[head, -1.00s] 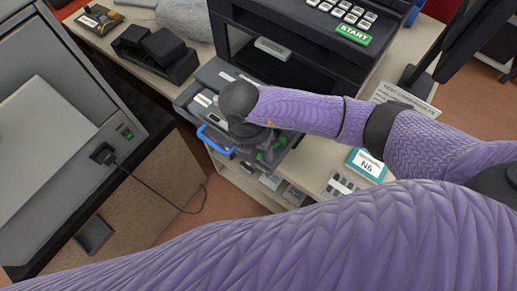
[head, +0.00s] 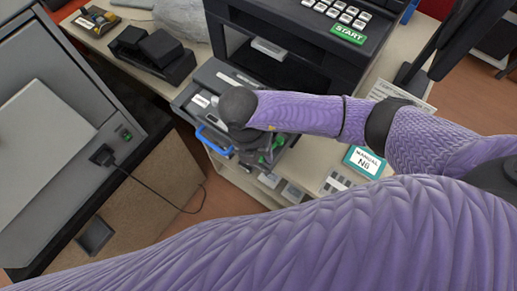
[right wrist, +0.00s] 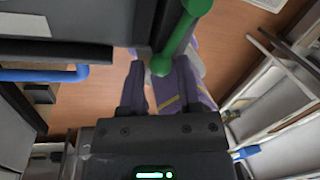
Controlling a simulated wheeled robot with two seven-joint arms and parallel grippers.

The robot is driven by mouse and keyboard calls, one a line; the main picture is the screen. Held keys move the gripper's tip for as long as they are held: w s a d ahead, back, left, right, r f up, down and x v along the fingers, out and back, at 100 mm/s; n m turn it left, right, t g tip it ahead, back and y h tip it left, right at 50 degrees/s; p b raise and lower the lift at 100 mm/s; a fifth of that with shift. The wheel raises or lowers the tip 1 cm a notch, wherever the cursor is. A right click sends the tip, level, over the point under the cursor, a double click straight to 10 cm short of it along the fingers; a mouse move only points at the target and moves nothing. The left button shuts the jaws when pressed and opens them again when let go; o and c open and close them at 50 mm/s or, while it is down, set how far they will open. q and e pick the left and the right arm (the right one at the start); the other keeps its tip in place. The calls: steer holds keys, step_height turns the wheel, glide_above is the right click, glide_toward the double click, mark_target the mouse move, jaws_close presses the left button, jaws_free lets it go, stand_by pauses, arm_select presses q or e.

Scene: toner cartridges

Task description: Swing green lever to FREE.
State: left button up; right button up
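The green lever (head: 278,141) shows in the head view at the front right of the grey unit (head: 210,82) that sticks out of the black machine. My right gripper (head: 252,152) is over this front edge, partly hidden by its own dark wrist. In the right wrist view the green lever (right wrist: 182,32) comes down from the top and ends in a round knob. The fingers of my right gripper (right wrist: 160,64) are apart, and the knob appears between their tips. I cannot tell whether they touch it. No FREE mark is readable. My left gripper is not in view.
A blue handle (head: 213,141) is left of my right gripper and also shows in the right wrist view (right wrist: 45,74). The black machine (head: 295,50) stands behind. A manual card (head: 364,161) lies to the right. A grey cabinet (head: 50,130) stands at the left, with open floor between.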

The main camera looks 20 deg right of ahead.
arm_select(q)
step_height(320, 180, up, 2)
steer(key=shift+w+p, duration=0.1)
steer(key=shift+p, duration=0.9)
arm_select(e)
step_height(320, 180, up, 10)
steer(key=w+a, duration=0.1)
steer(key=shift+a, duration=0.35)
